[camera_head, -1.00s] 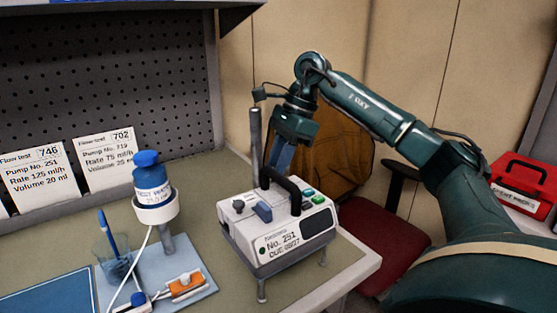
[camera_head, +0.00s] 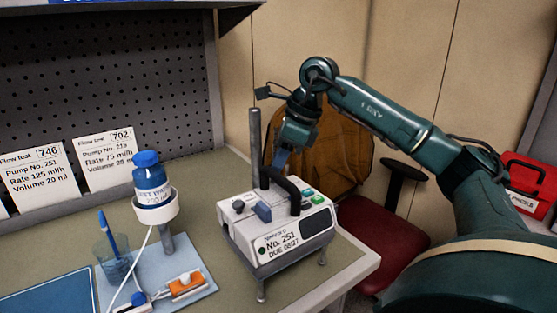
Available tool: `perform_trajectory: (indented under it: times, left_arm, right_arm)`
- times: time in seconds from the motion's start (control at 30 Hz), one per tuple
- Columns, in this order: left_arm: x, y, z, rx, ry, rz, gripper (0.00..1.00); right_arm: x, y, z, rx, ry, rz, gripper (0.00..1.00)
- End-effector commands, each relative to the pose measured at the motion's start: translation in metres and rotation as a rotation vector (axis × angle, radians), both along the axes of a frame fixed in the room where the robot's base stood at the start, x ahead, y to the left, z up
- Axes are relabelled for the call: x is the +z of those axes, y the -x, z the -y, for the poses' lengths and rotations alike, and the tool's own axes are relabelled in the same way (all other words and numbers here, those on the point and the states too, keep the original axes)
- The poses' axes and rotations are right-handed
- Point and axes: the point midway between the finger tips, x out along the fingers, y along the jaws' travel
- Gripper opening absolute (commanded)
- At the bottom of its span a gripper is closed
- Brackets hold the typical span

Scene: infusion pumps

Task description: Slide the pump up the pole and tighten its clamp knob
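The pump (camera_head: 278,228) is a white box marked No. 251 with a black carry handle (camera_head: 285,186). It sits low on a grey stand with short legs near the bench's right corner. The grey pole (camera_head: 255,148) rises behind it. A dark round knob (camera_head: 238,206) and a blue lever-like part (camera_head: 262,212) show on its top; I cannot tell which one is the clamp knob. My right gripper (camera_head: 281,162) points down just behind the handle, beside the pole. Its fingertips are partly hidden, so its opening and any contact are unclear. My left gripper is out of view.
A blue-capped bottle (camera_head: 151,180) stands in a white holder on a post. A cup with a blue pen (camera_head: 116,262) and an orange device (camera_head: 186,285) are near it. Cards 746 (camera_head: 40,178) and 702 (camera_head: 105,160) lean at the back. A red chair (camera_head: 385,235) is beyond the bench.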

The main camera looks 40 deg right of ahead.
Motion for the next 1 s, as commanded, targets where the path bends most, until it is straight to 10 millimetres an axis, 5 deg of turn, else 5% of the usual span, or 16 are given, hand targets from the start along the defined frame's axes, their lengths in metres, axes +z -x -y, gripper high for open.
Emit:
perform_trajectory:
  times: [0.83,0.87,1.0]
  left_arm:
    - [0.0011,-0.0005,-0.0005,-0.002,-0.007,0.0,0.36]
    - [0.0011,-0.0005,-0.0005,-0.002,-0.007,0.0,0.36]
    - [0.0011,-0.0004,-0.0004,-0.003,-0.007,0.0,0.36]
  right_arm:
    - [0.0013,0.0007,-0.0012,-0.161,0.0,0.004,0.0]
    - [0.0013,0.0007,-0.0012,-0.161,0.0,0.004,0.24]
    - [0.0011,0.0007,-0.0011,-0.161,0.0,0.002,0.32]
